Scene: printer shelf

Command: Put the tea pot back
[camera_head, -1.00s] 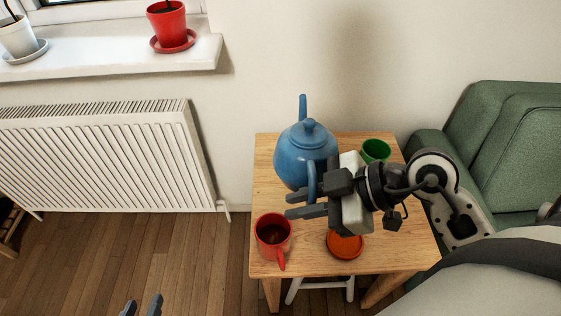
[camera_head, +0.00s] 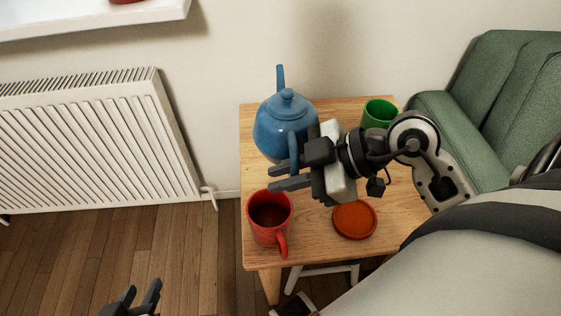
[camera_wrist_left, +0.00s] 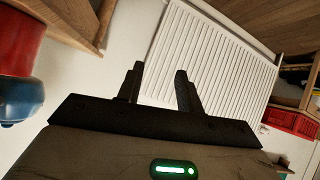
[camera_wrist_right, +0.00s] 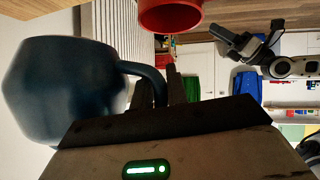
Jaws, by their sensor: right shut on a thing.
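The blue tea pot (camera_head: 283,128) is at the back left of the small wooden table (camera_head: 310,238), upright, spout toward the wall. In the head view I cannot tell if its base touches the tabletop. My right gripper (camera_head: 278,178) is shut on the tea pot's handle. The right wrist view shows the pot (camera_wrist_right: 70,85) with its handle (camera_wrist_right: 150,78) between the fingers. My left gripper (camera_head: 140,298) is open and empty, low over the floor left of the table. In the left wrist view its fingers (camera_wrist_left: 158,85) stand apart.
A red mug (camera_head: 268,215) stands at the table's front left. An orange-brown saucer (camera_head: 354,220) lies to its right. A green cup (camera_head: 379,113) stands at the back right. A radiator (camera_head: 90,145) is on the wall left, a green armchair (camera_head: 470,130) right.

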